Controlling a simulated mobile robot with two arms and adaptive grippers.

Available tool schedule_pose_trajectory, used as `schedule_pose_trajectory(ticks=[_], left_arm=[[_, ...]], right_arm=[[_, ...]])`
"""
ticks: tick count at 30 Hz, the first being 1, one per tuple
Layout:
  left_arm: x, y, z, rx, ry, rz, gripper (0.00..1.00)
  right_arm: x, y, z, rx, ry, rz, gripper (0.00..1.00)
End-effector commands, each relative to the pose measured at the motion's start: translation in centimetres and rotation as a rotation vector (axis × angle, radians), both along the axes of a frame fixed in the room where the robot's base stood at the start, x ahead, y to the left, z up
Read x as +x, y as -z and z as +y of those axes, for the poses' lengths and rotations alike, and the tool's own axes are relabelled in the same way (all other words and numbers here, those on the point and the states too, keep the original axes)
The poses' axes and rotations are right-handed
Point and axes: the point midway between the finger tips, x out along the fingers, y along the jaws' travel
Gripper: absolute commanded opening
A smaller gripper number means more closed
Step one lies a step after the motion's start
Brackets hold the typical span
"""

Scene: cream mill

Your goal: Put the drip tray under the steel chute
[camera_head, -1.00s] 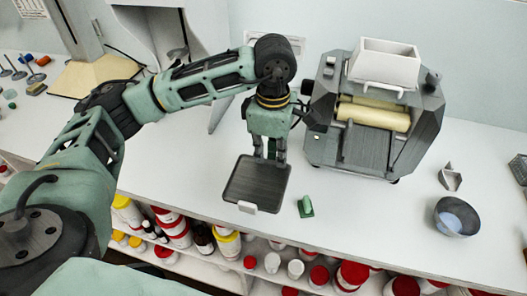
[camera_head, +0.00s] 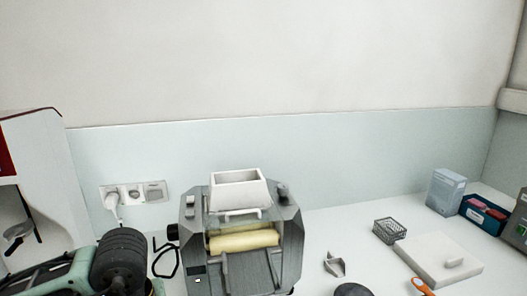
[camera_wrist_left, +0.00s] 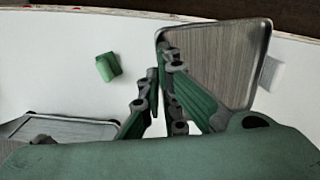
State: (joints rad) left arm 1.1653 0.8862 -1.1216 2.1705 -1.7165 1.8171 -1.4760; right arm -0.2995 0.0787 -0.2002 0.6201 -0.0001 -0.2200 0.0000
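The steel chute (camera_head: 250,275) is on the front of the grey mill (camera_head: 199,250), cut by the lower edge of the head view.
A small green object (camera_wrist_left: 108,67) lies on the counter left of my fingers. A grey rimmed part (camera_wrist_left: 75,130) is at lower left there.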

Motion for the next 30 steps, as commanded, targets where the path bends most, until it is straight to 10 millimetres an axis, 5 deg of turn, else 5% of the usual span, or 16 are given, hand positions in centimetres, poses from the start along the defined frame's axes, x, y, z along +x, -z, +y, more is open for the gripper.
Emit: schedule_pose_trajectory(ticks=[9,30], left_arm=[[-2.2,0.4,-0.4,-0.001,0.414,0.004,0.00],[-2.4,0.4,-0.5,-0.001,0.457,0.003,0.00]], right_arm=[[0.0,0.0,0.0,0.000,0.000,0.000,0.29],[-0.1,0.0,0.0,0.000,0.000,0.001,0.29]])
